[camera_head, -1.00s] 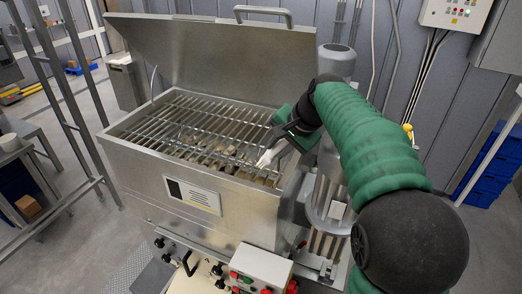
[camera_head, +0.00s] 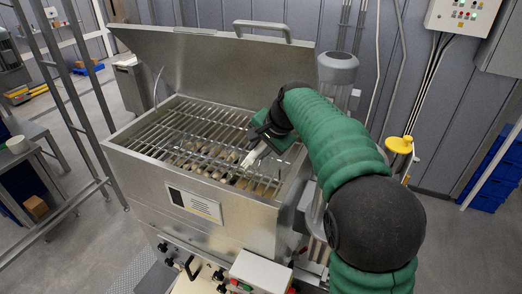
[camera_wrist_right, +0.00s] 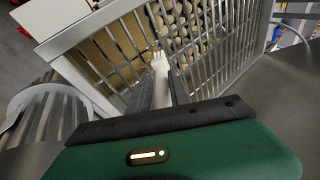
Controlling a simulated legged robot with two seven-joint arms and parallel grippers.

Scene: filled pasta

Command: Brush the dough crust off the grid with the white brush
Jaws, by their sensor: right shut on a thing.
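The metal grid (camera_head: 187,118) of parallel bars lies across the open top of a steel machine; it also shows in the right wrist view (camera_wrist_right: 232,62). My right gripper (camera_head: 261,146) is shut on the white brush (camera_head: 250,157), over the right part of the grid. In the right wrist view the brush (camera_wrist_right: 160,73) stands between the two dark fingers, its bristles pointing at the bars. I cannot tell if they touch. Pale rounded pieces (camera_wrist_right: 172,22) show between and below the bars. Dough crust cannot be told apart from them. My left gripper is out of view.
The raised steel lid (camera_head: 220,65) stands behind the grid. The machine's side walls (camera_head: 195,205) rim the grid. A grey cylindrical motor (camera_head: 337,68) stands at the back right, and a yellow-topped item (camera_head: 399,145) is right of my arm.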

